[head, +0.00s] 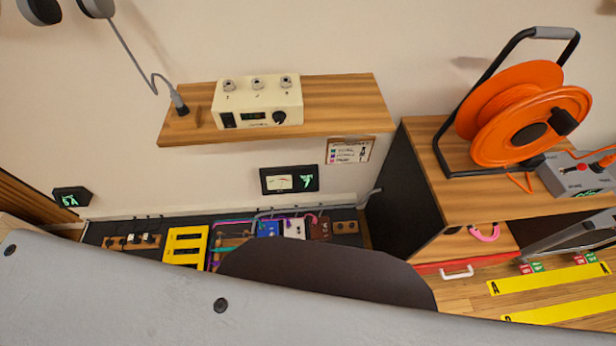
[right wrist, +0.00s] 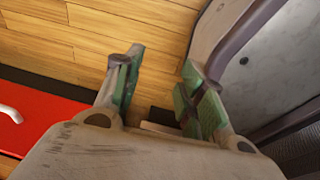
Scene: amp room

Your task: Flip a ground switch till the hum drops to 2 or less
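A grey box (head: 572,176) with a red switch (head: 582,168) stands on the wooden cabinet at the right; its lettering is too small to read. A cream box (head: 258,104) with several controls, numbered toggles or jacks on top and a black knob, sits on the wall shelf. A black wall meter (head: 289,180) has a needle dial and a green figure that looks like a 7. My right gripper (right wrist: 160,68) is open and empty above the wooden floor in the right wrist view. My left gripper is out of view.
An orange cable reel (head: 525,113) stands on the cabinet (head: 425,140). The wooden shelf (head: 345,100) juts from the wall. A pedalboard (head: 205,228) with several pedals lies below, partly covered by my own body. A red case (right wrist: 45,125) with a white handle lies beside the right gripper.

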